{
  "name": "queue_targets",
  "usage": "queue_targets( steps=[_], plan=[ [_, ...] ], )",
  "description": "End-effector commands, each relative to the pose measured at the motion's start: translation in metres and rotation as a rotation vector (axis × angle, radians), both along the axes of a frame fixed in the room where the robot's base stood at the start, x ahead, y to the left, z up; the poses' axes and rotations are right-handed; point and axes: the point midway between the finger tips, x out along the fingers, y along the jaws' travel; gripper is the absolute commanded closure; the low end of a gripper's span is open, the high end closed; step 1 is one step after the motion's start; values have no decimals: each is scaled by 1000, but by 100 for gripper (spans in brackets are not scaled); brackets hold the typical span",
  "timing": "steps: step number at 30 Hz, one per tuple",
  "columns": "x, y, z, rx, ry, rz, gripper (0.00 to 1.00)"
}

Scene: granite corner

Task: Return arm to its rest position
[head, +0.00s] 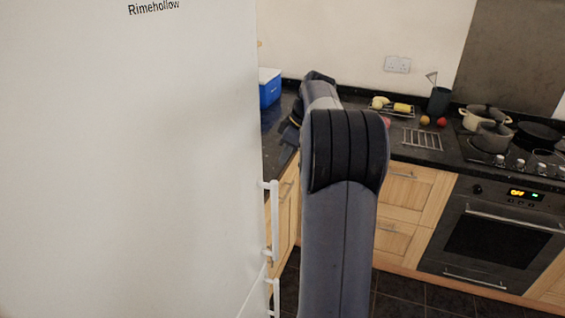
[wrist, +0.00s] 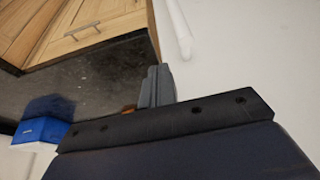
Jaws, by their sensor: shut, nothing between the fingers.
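My arm (head: 340,240) rises in the middle of the head view and bends away over the dark worktop (head: 440,165) in the corner. My gripper is mostly hidden behind the arm in the head view. In the wrist view my gripper (wrist: 158,85) shows its grey fingers together, with nothing held between them. They show against the dark worktop (wrist: 90,85) and the pale surface to the right. A small orange-brown thing (wrist: 128,109) shows just left of the fingers, too little of it to name.
A white fridge (head: 130,160) with white handles (head: 272,225) stands close on the left of my arm. A blue box (head: 269,88) with a white lid stands on the worktop. Pots (head: 490,135), a wire rack (head: 422,139) and an oven (head: 495,240) are on the right. Dark floor lies below.

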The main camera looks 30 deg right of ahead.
Motion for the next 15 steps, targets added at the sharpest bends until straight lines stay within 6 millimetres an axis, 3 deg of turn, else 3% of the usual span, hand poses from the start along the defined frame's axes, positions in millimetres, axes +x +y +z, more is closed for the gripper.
queue_targets(
  steps=[9,15],
  plan=[
    [-16,-13,49,-2,0,-4,100],
    [-21,-16,62,0,2,-3,100]
  ],
)
